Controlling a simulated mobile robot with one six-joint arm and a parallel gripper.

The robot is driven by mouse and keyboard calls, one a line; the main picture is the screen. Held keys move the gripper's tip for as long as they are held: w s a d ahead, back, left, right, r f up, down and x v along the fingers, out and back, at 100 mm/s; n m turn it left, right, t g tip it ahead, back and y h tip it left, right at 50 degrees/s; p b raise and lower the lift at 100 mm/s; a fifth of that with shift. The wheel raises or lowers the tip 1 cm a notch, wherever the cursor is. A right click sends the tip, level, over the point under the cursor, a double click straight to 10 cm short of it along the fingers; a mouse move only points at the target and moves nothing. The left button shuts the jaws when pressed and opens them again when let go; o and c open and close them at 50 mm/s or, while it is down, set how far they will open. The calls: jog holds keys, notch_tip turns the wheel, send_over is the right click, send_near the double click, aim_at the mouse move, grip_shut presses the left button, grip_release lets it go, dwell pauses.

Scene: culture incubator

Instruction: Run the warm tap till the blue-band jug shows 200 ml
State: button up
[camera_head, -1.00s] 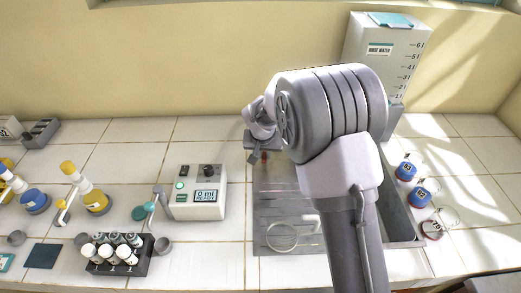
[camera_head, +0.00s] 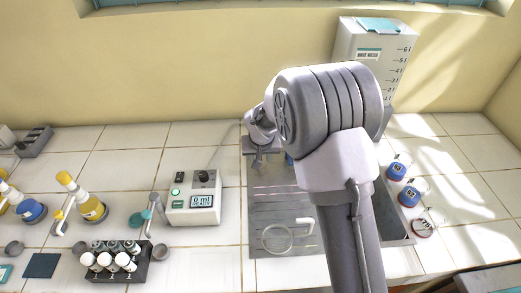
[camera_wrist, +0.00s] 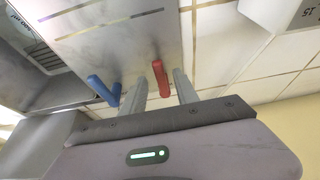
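In the wrist view a red tap lever (camera_wrist: 160,78) stands between the two fingers of my gripper (camera_wrist: 160,92). The fingers are apart, with a gap on either side of the lever. A blue tap lever (camera_wrist: 103,90) is to the left, outside the fingers. In the head view my gripper (camera_head: 264,156) is over the back left of the sink area, and my arm hides the spout and much of the basin. Two blue-marked vessels (camera_head: 396,170) (camera_head: 409,195) stand right of the sink; I cannot tell if either is the blue-band jug. A clear round vessel (camera_head: 278,238) is on the drainboard.
A graduated water tank (camera_head: 375,50) stands behind. A red-marked vessel (camera_head: 424,227) is at right.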

jog(key=p+v, duration=0.4)
jog(key=v, duration=1.2)
jog(key=shift+s+r, duration=0.25)
jog(key=shift+r, duration=0.05)
jog(key=shift+d, duration=0.1)
jog(key=s+d+r+m+b, duration=0.1)
jog(key=s+d+r+b, duration=0.2)
jog(key=s, duration=0.4)
jog(key=s+d+r+m+b, duration=0.1)
jog(key=s+d+r+m, duration=0.2)
jog(key=s, duration=0.4)
jog(key=s+t+y+b, duration=0.1)
jog(key=s+y, duration=0.1)
jog(key=s, duration=1.2)
jog(key=shift+d+m+b, duration=0.3)
jog(key=shift+r, duration=0.15)
